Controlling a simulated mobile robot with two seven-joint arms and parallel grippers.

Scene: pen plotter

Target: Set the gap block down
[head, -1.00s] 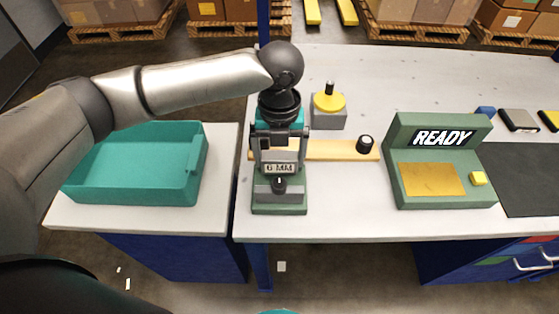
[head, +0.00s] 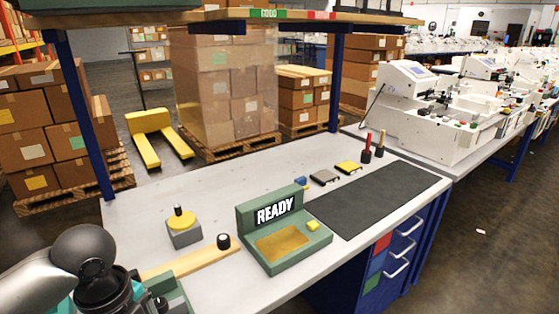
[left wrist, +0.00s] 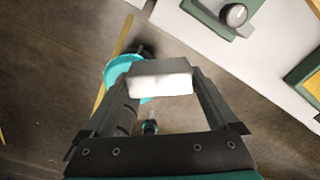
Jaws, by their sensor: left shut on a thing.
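The gap block (left wrist: 158,86) shows in the left wrist view as a grey block with a bright, washed-out face. My left gripper (left wrist: 163,72) is shut on it, one finger on each side. In that view the floor shows behind the block, with the table edge to the right. In the head view my left arm is at the lower left corner, and its fingers and the block are hidden or out of frame. A green fixture (head: 176,301) is partly visible beside the arm; a green fixture with a round knob (left wrist: 235,15) shows in the left wrist view. My right gripper is not seen.
A green READY device (head: 272,232) stands on the table (head: 225,285) near a wooden bar with a black knob (head: 223,241). A yellow-topped grey block (head: 183,229) stands behind the bar. A dark mat (head: 375,200) lies right.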

